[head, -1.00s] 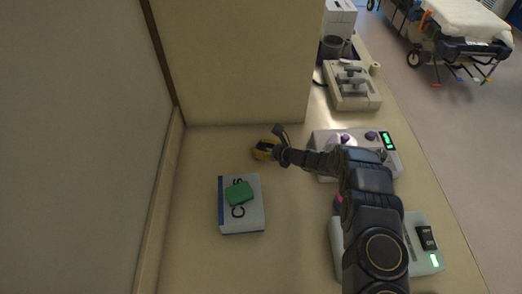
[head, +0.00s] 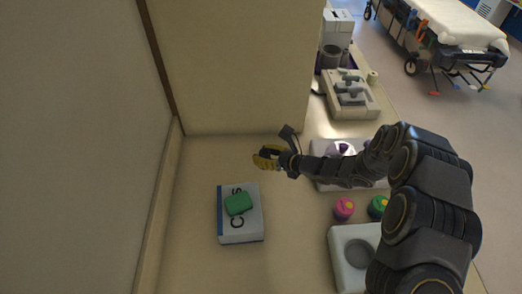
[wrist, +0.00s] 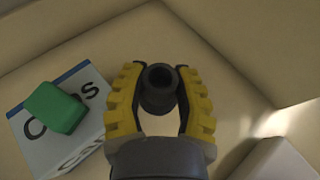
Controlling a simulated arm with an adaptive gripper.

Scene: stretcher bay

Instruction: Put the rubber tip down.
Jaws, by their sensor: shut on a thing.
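The rubber tip (wrist: 158,88) is a dark grey hollow cylinder with a round opening facing the wrist camera. My gripper (wrist: 160,90) has yellow ribbed fingers closed around its sides. In the head view my gripper (head: 267,157) is over the beige counter, near the back panel and right of the white and blue box. The tip is hard to make out there, and I cannot tell its height above the counter.
A green block (head: 238,204) lies on the lettered box (head: 240,232). Pink-topped (head: 344,208) and green-topped (head: 377,206) containers and a pale device (head: 345,240) stand right. A grey tray unit (head: 365,105) is farther back. Counter (head: 295,225) between box and containers is bare.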

